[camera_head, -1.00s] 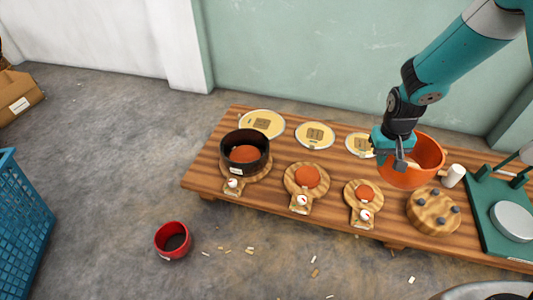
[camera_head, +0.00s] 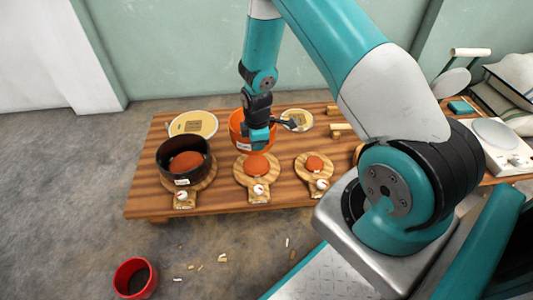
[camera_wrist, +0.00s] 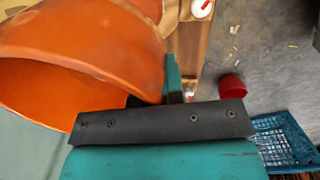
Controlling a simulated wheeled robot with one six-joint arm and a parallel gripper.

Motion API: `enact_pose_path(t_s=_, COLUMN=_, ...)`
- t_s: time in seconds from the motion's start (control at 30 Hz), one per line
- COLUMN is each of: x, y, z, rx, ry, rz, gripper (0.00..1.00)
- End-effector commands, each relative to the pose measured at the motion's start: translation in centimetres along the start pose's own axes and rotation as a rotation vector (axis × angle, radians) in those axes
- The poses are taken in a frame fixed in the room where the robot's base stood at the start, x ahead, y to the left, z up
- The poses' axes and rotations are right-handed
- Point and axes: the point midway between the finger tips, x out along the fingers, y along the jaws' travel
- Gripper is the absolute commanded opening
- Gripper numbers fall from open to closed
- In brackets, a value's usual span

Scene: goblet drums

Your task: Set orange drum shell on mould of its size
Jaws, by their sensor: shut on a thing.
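The orange drum shell (camera_head: 236,124) is in my gripper (camera_head: 258,147), which is shut on its wall. In the head view the shell is behind the gripper, over the back middle of the bench, and partly hidden by it. In the wrist view the shell (camera_wrist: 95,55) fills the upper left. Three round wooden moulds with orange-brown centres stand along the front: a left one (camera_head: 187,163) with a black shell (camera_head: 163,158) around its centre, a middle one (camera_head: 257,167) and a smaller right one (camera_head: 314,164). The middle and right moulds are bare.
A blue crate (camera_wrist: 285,143) shows in the wrist view.

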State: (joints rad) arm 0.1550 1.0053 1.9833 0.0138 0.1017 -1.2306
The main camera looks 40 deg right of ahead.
Motion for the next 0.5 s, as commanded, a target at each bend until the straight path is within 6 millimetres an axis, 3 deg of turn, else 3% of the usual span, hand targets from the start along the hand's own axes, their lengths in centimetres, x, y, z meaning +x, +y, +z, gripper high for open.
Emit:
enact_pose_path(t_s=0.03, x=1.2, y=-0.2, z=0.8, rx=-0.086, ry=0.006, rz=0.001, gripper=0.00)
enact_pose_path(t_s=0.2, x=3.1, y=-0.6, z=2.5, rx=-0.326, ry=0.019, rz=0.013, gripper=0.00)
enact_pose_path(t_s=0.5, x=4.3, y=-0.7, z=3.1, rx=-0.429, ry=0.023, rz=0.021, gripper=0.00)
